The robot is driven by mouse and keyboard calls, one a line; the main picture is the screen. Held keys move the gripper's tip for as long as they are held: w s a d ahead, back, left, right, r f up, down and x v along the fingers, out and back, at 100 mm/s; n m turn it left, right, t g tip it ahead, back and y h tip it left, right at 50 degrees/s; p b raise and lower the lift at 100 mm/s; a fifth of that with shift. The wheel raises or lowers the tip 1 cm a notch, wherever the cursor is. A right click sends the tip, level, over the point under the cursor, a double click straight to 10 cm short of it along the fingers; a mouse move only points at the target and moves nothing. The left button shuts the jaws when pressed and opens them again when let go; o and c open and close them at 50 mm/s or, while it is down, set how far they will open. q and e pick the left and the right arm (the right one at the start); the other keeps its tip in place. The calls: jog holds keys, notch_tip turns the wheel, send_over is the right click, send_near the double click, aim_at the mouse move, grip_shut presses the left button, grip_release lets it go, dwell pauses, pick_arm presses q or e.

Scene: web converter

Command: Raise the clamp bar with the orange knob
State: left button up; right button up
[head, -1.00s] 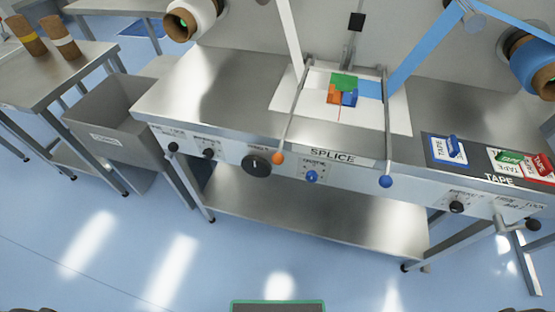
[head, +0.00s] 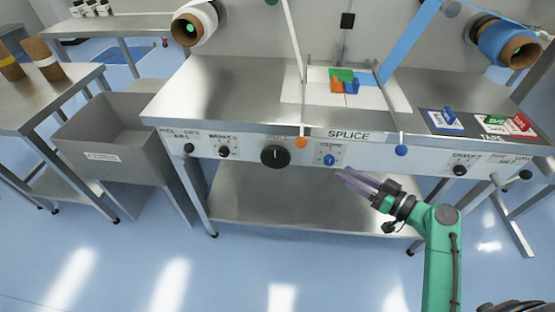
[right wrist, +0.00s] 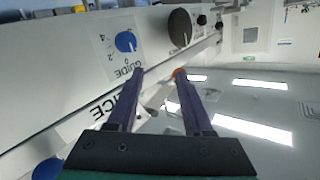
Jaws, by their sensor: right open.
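The orange knob (head: 301,142) is at the front end of a thin grey clamp bar (head: 304,105), at the table's front edge left of the SPLICE label. The bar runs back from the knob over the left part of the white splice plate (head: 294,93). My right gripper (head: 345,176) is open and empty, in front of the table, below and right of the orange knob, and apart from it. In the right wrist view, the orange knob (right wrist: 179,73) shows partly behind one fingertip of the open gripper (right wrist: 158,72). My left gripper is not in view.
A second clamp bar with a blue knob (head: 401,150) stands to the right. A blue dial (head: 329,160) and a black dial (head: 275,156) are on the front panel. A grey bin (head: 120,140) stands left.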

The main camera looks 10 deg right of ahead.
notch_tip(320, 180, up, 5)
jog(key=s+a+n+y, duration=0.2)
jog(key=p, duration=0.2)
send_near(301, 140)
jog(key=w, duration=0.1)
jog(key=x, duration=0.3)
jog(key=f+p+x, duration=0.1)
jog(key=x, duration=0.2)
jog(key=p+x, duration=0.1)
jog(key=x, duration=0.2)
jog(key=shift+w+a+f, duration=0.2)
jog(key=shift+f, duration=0.05)
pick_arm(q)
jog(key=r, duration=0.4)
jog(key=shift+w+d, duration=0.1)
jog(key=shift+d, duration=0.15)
pick_arm(e)
grip_shut()
